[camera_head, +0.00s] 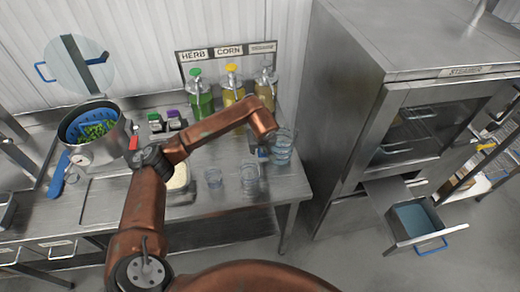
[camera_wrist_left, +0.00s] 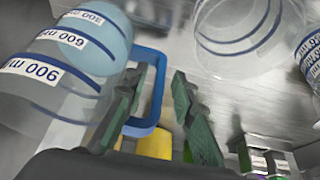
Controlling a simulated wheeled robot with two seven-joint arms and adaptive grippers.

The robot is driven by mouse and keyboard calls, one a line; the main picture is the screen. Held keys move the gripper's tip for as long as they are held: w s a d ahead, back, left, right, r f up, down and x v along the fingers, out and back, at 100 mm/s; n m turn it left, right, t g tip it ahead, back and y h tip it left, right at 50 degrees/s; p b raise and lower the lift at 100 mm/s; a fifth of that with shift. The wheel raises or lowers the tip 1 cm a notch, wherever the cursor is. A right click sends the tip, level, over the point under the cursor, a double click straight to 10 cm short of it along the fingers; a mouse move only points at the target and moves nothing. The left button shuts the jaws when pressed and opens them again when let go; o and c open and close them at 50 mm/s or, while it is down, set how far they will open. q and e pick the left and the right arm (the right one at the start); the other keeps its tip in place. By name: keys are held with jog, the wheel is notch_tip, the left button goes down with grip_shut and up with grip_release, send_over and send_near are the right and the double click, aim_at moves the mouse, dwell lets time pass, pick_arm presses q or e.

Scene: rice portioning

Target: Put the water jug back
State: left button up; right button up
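The water jug (camera_wrist_left: 60,75) is clear, with white ml labels and a blue loop handle (camera_wrist_left: 156,85). It fills the left of the left wrist view, with a pale blue area at its far end. In the head view, a clear blue-marked vessel (camera_head: 284,143) stands at the counter's right end beside my left gripper (camera_head: 263,152). In the wrist view my left gripper (camera_wrist_left: 160,90) has its green fingers apart. The outer bar of the handle lies between them, nearer the left finger, with a gap to the right finger. My right gripper is not in view.
Clear measuring vessels (camera_head: 249,176) and a small glass (camera_head: 214,178) stand close by on the steel counter (camera_head: 225,200). Pump bottles (camera_head: 233,88) line the back. A pot (camera_head: 92,130) stands left. A steamer cabinet (camera_head: 350,110) rises right, with an open drawer (camera_head: 412,218).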

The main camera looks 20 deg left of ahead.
pick_arm(q)
jog(key=shift+r, duration=0.1)
jog(key=shift+r, duration=0.25)
jog(key=v, duration=1.1)
jog(key=shift+r, duration=0.25)
jog(key=shift+s+d, duration=0.1)
jog(key=shift+d, duration=0.15)
